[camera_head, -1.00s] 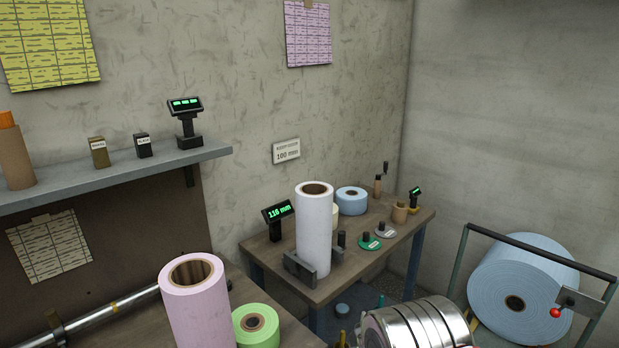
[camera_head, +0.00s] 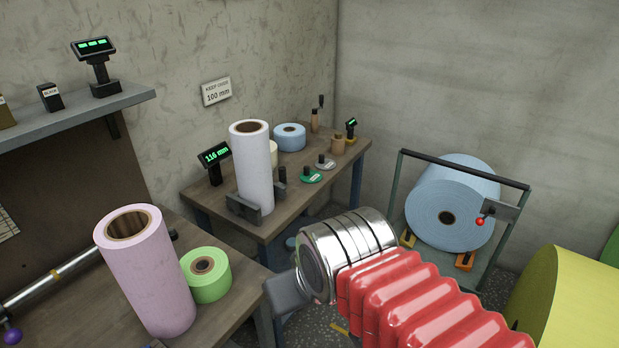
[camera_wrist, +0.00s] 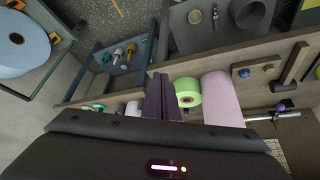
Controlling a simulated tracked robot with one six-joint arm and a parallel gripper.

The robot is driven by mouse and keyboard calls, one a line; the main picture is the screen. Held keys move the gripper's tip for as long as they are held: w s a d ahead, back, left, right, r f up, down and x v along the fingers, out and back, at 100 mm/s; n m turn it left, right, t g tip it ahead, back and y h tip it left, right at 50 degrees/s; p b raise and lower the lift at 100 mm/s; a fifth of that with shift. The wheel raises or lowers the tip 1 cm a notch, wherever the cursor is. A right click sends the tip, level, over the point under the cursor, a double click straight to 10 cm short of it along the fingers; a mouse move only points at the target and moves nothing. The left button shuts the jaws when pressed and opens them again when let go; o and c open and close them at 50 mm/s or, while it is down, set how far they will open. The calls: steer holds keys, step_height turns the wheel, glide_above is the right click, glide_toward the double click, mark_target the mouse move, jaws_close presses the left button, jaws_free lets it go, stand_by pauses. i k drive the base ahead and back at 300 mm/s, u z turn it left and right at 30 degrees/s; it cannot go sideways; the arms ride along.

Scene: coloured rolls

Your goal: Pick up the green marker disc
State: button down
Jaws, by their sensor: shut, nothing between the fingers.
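The green marker disc (camera_head: 312,177) lies flat on the back table, with a dark knob standing up from it. A similar grey disc (camera_head: 325,163) lies just behind it. In the wrist view my gripper (camera_wrist: 162,77) is shut and empty, its two dark fingers together. It is apart from the disc. A small patch of green shows left of the fingers in the wrist view, too small to identify surely. In the head view my arm stretches across the lower middle, in front of the table, and the fingers cannot be made out.
A tall white roll (camera_head: 252,170) stands left of the disc in a dark holder. A blue roll (camera_head: 290,137) and a brown roll (camera_head: 338,144) are behind. Pink (camera_head: 146,270) and light-green (camera_head: 206,275) rolls stand on the near bench. A cart holds a large blue roll (camera_head: 450,205).

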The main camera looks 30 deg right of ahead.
mark_target(308, 176)
steer(key=u, duration=4.3)
steer(key=k, duration=0.45)
steer(key=u, duration=0.15)
